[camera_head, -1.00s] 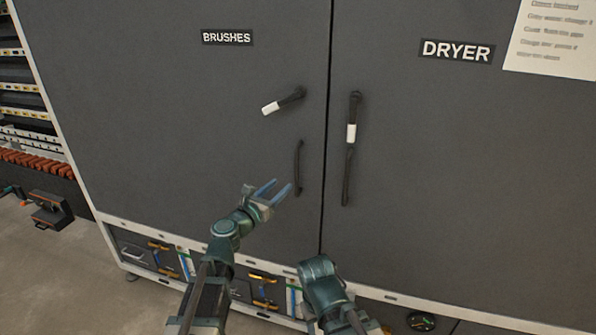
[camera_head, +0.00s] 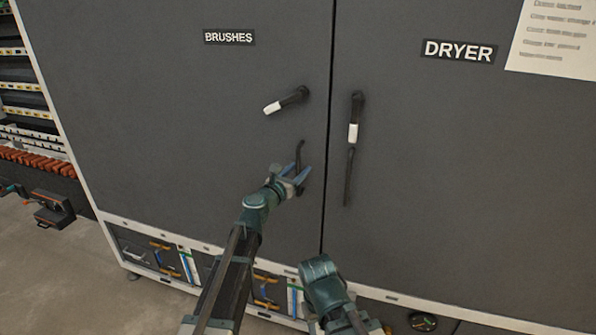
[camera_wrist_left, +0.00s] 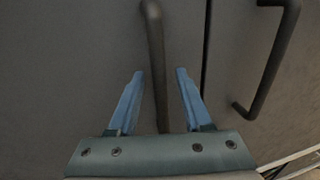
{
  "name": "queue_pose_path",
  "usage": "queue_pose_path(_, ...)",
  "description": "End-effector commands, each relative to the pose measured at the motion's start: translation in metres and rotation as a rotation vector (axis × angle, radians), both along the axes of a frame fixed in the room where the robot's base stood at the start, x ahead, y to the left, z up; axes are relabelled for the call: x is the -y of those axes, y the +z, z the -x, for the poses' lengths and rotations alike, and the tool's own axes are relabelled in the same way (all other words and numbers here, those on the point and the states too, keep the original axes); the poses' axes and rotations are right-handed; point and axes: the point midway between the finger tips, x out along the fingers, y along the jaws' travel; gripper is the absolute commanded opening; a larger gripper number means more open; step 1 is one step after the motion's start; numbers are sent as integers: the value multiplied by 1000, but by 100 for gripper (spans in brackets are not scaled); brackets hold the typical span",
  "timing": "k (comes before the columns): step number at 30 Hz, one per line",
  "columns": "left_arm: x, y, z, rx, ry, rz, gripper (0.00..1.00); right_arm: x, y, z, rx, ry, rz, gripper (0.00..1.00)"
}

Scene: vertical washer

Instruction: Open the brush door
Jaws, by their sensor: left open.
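The brush door (camera_head: 170,120) is the grey left door under the BRUSHES label (camera_head: 229,37). It looks closed against the dryer door. Its latch lever (camera_head: 287,101), black with a white tip, is tilted down to the left. Below it is a thin black vertical pull handle (camera_head: 299,155), its lower part hidden by my left gripper. My left gripper (camera_head: 290,174) is open at this handle. In the left wrist view the handle (camera_wrist_left: 156,60) runs between the two blue fingers (camera_wrist_left: 158,95), with gaps on both sides. Of my right arm only a link shows; its gripper is not visible.
The dryer door (camera_head: 460,170) is on the right, with a hanging lever (camera_head: 355,117) and its own pull handle (camera_head: 348,178). Shelves (camera_head: 25,100) stand at the far left. Bare floor (camera_head: 70,285) is at lower left.

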Motion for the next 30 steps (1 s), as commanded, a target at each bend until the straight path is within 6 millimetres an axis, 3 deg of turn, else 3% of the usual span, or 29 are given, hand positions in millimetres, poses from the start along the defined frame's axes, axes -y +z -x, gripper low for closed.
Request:
queue_pose_path(1, 0, 0, 0, 0, 0, 0, 50, 0, 0, 0, 0, 0, 0, 50)
queue_pose_path(9, 0, 0, 0, 0, 0, 0, 1, 0, 0, 0, 0, 0, 0, 50)
queue_pose_path(30, 0, 0, 0, 0, 0, 0, 0, 0, 0, 0, 0, 0, 0, 50)
